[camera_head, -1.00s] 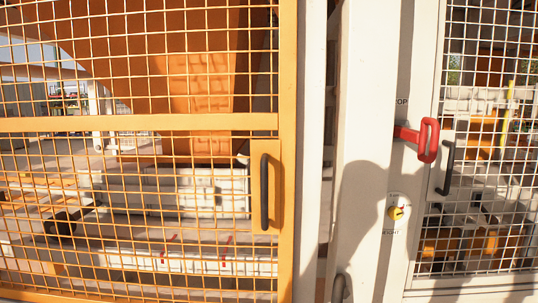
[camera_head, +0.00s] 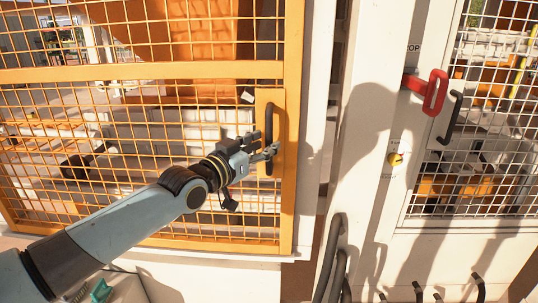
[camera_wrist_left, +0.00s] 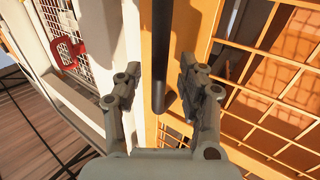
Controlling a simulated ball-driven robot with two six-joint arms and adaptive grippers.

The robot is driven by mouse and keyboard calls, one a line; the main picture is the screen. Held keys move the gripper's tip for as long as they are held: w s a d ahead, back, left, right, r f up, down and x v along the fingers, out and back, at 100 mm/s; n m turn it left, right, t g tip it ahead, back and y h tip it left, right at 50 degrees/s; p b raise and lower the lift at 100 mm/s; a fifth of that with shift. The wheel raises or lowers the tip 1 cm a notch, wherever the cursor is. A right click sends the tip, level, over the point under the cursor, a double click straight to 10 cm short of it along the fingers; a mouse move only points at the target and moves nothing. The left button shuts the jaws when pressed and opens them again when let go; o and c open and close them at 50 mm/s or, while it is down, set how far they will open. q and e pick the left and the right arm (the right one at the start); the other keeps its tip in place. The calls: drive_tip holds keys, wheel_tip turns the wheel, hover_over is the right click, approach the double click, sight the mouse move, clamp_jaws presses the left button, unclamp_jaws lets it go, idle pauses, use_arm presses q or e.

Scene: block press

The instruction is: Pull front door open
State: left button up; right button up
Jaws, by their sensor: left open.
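The front door is an orange-framed mesh door (camera_head: 150,72) on the left of the head view. It looks shut against the white frame. Its black upright bar handle (camera_head: 269,120) sits on an orange plate near the door's right edge. My left gripper (camera_head: 266,145) is at the lower half of the handle, with its fingers pointing right toward it. In the left wrist view the open fingers (camera_wrist_left: 158,75) stand on either side of the handle (camera_wrist_left: 161,45), apart from it. Its lower end shows between them. My right gripper is not in view.
A white post stands right of the door. Machinery shows behind the orange mesh. Dark hoses (camera_head: 333,255) hang below the post.

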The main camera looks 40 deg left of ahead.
use_arm(q)
drive_tip(key=shift+w+b, duration=0.55)
drive_tip(key=shift+w, duration=0.7)
clamp_jaws()
drive_tip(key=shift+w+f, duration=0.1)
drive_tip(key=shift+f, duration=0.1)
